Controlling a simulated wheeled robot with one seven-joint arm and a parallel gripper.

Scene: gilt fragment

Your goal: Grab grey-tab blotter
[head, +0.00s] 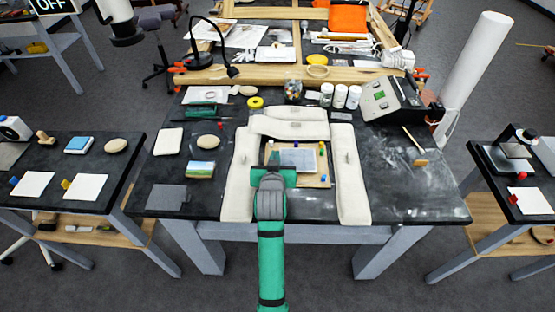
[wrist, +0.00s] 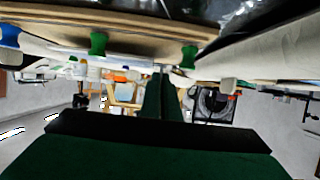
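A pale blotter-like sheet (head: 298,158) lies on a wooden board (head: 318,183) on the dark middle table. I cannot make out a grey tab on it; my gripper partly hides its left side. My gripper (head: 273,158) is over the left part of the board, by the sheet's left edge. In the wrist view, which looks upside down, the fingers of my gripper (wrist: 163,78) look close together with nothing clearly between them. The sheet shows there as a thin pale edge. Whether the gripper touches the sheet is unclear.
Long cream pads (head: 350,180) with small tabs surround the board, and coloured pegs (wrist: 97,43) stand on it. Sheets with blue and yellow tabs lie on the left table, a red-tab sheet (head: 530,200) on the right table.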

